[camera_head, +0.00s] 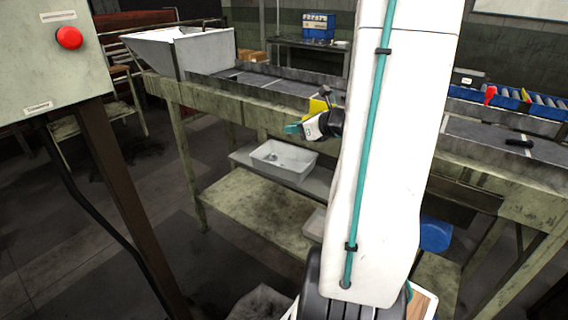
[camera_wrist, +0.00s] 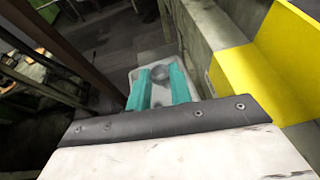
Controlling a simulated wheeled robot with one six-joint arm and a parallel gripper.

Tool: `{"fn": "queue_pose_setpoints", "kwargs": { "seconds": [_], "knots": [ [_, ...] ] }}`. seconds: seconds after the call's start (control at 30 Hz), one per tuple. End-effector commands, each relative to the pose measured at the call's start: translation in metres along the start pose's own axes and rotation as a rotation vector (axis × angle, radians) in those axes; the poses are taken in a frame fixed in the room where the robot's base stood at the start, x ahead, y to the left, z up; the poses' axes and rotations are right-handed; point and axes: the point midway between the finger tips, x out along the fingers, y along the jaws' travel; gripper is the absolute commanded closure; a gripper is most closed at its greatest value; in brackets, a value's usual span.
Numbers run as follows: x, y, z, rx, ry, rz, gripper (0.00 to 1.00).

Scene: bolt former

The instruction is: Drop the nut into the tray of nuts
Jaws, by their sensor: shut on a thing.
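My gripper (camera_head: 292,129) is beside the front edge of the conveyor bench, with its teal fingers pointing left. In the wrist view my gripper (camera_wrist: 160,82) is shut on a grey nut (camera_wrist: 158,72), seen between the fingertips. I cannot make out the nut in the head view. The white tray (camera_head: 259,159) stands on a small ledge below the bench top, lower than my gripper and apart from it. A small grey piece lies inside it. In the wrist view the tray (camera_wrist: 134,75) lies beyond the fingers, partly hidden by them.
The bench (camera_head: 215,95) runs close behind my gripper. A yellow part (camera_head: 318,105) sits at its edge, and on the right in the wrist view (camera_wrist: 285,55). A lower shelf (camera_head: 255,205) is under the tray. A control box (camera_head: 55,70) on a brown post stands at left.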

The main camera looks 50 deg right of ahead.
Motion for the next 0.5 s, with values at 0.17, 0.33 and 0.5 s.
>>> {"fn": "queue_pose_setpoints", "kwargs": {
  "seconds": [0.17,0.33,0.5],
  "knots": [
    [0.008,0.0,-0.017,0.002,0.001,0.002,1.0],
    [0.011,0.0,-0.025,-0.001,0.0,0.002,1.0],
    [0.011,0.0,-0.025,-0.002,0.0,0.002,1.0]
  ]
}}
